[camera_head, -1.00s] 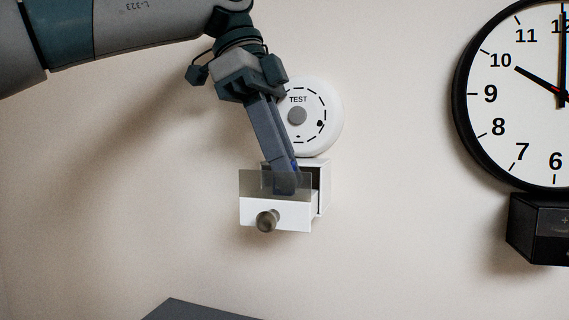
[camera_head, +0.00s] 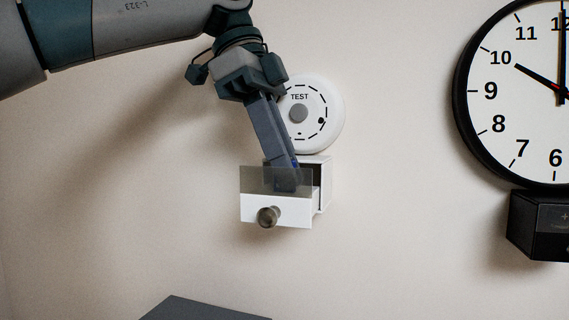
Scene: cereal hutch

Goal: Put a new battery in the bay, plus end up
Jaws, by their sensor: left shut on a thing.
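A white box on the wall has its drawer (camera_head: 290,213) pulled out, with a round knob (camera_head: 268,216) and a see-through grey panel (camera_head: 254,180) standing above the drawer front. The box body (camera_head: 325,178) shows behind it. My left gripper (camera_head: 286,184) points down into the open drawer, its fingertips behind the panel. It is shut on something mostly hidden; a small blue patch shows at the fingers. I cannot tell which way up the held thing is. The battery and the bay's inside are not clearly seen. My right gripper is not in view.
A round white alarm (camera_head: 323,98) marked TEST is on the wall just above the box, close to my gripper. A large clock (camera_head: 512,125) hangs at right over a black bay box (camera_head: 540,228). A grey surface (camera_head: 200,310) shows at the bottom. The wall between is clear.

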